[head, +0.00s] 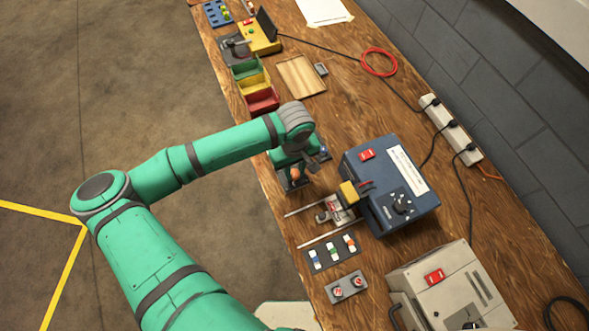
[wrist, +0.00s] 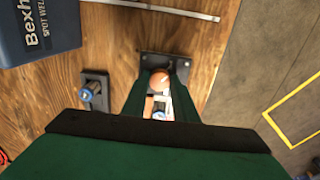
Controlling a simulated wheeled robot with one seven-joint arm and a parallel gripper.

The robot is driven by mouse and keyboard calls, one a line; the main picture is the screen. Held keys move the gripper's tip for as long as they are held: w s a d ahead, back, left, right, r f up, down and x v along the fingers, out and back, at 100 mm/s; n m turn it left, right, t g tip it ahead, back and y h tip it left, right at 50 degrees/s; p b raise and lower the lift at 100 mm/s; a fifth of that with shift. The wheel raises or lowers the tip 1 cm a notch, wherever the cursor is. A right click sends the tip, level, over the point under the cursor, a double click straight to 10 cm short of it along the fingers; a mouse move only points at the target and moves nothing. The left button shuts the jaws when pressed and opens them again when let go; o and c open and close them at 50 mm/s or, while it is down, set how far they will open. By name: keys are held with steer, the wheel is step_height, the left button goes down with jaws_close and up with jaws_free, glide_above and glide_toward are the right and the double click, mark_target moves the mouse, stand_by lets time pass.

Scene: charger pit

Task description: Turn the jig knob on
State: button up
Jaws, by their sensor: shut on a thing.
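My gripper (wrist: 158,90) is shut on an orange rounded knob (wrist: 159,80), which shows between the two green fingers in the wrist view. The knob is over a dark mounting plate (wrist: 180,66) on the wooden bench. In the head view the same orange knob (head: 296,174) shows under my gripper (head: 293,165), near the bench's left edge. The fingers hide the knob's sides and part of its base. Which way the knob is turned cannot be told. I see no label on it.
A small blue-topped fitting (wrist: 91,92) stands close by. The blue welder box (head: 385,170) is to the right, with a metal clamp (head: 335,211) before it.

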mark_target(294, 173)
steer(key=m, duration=0.5)
steer(key=shift+m, duration=0.3)
steer(key=m, duration=0.5)
steer(key=shift+a, duration=0.1)
steer(key=m, duration=1.1)
steer(key=shift+w, duration=0.1)
steer(key=o, duration=1.1)
steer(key=shift+c, duration=0.2)
step_height(294, 173, up, 11)
